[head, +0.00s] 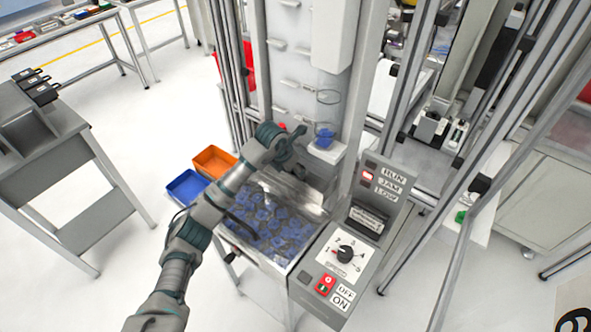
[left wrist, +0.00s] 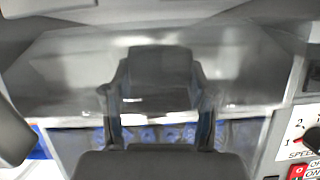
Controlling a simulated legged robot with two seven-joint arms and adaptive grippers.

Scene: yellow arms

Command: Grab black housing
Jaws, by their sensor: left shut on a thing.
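My left gripper (head: 288,152) is over the back of the machine's open bin, in front of the small white ledge. In the left wrist view, the left gripper (left wrist: 158,105) has its two fingers on either side of a dark grey block, which looks like a black housing (left wrist: 158,70). It is shut on this block; details are blurred. Several other black housings (head: 36,86) lie on the grey table at the left. My right gripper is not in view.
The bin (head: 238,244) holds several blue parts. A blue part (head: 325,138) sits on the ledge (head: 327,153). Orange (head: 214,160) and blue (head: 187,186) trays are left of the bin. A control panel (head: 335,255) and metal frame posts (head: 400,150) are at the right.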

